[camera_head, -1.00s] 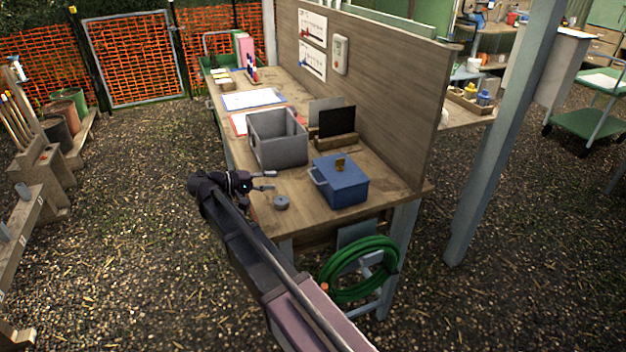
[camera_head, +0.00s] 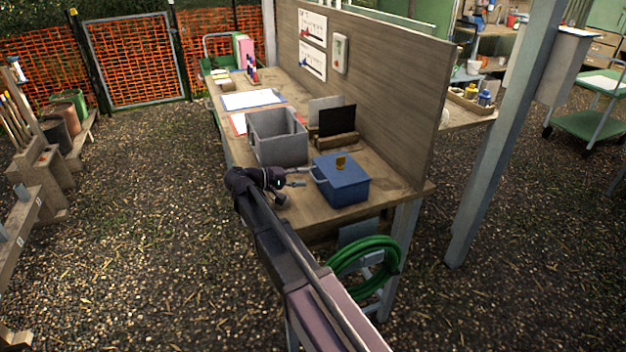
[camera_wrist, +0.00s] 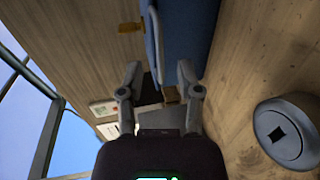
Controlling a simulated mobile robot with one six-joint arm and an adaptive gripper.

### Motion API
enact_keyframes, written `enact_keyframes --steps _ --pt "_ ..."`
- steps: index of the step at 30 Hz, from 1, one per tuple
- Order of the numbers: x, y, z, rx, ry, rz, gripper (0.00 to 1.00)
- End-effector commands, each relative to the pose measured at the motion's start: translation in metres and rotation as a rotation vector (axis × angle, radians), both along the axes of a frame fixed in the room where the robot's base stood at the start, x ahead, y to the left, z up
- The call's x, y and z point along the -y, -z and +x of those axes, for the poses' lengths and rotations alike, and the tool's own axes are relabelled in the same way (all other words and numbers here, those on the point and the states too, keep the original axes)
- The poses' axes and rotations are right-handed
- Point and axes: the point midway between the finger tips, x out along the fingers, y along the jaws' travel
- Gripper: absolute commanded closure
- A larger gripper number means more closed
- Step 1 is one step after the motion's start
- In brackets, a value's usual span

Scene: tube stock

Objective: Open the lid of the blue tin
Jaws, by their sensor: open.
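The blue tin (camera_head: 340,188) stands near the front end of the wooden bench, its lid closed. A brass-coloured piece (camera_head: 341,163) stands on the lid, and a light handle (camera_head: 319,186) sticks out of the left side. My gripper (camera_head: 302,177) is open just left of the tin, level with the handle. In the wrist view, the tin (camera_wrist: 188,35) lies ahead at the top, with the handle (camera_wrist: 156,45) between the two spread fingers of my gripper (camera_wrist: 158,75). I cannot tell whether a finger touches it.
A grey open crate (camera_head: 277,150) stands behind my gripper. A round grey object with a dark square centre (camera_wrist: 284,130) lies on the bench at the right of the wrist view. A tall wooden panel (camera_head: 385,85) edges the bench's right side. A green hose (camera_head: 365,268) hangs below.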

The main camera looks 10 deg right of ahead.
Motion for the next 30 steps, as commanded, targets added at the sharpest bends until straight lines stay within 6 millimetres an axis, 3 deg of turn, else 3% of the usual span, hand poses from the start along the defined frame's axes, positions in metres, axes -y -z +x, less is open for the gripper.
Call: enact_keyframes --steps 9,22,23,27,30 --pt "0.033 0.008 0.009 0.001 0.000 0.000 0.55" --pt "0.038 0.008 0.010 0.000 -0.001 0.000 0.55" --pt "0.038 0.008 0.010 0.000 0.000 0.000 0.58" --pt "0.038 0.008 0.010 0.000 0.000 0.000 0.99" --pt "0.038 0.008 0.010 0.000 0.000 0.000 1.00"
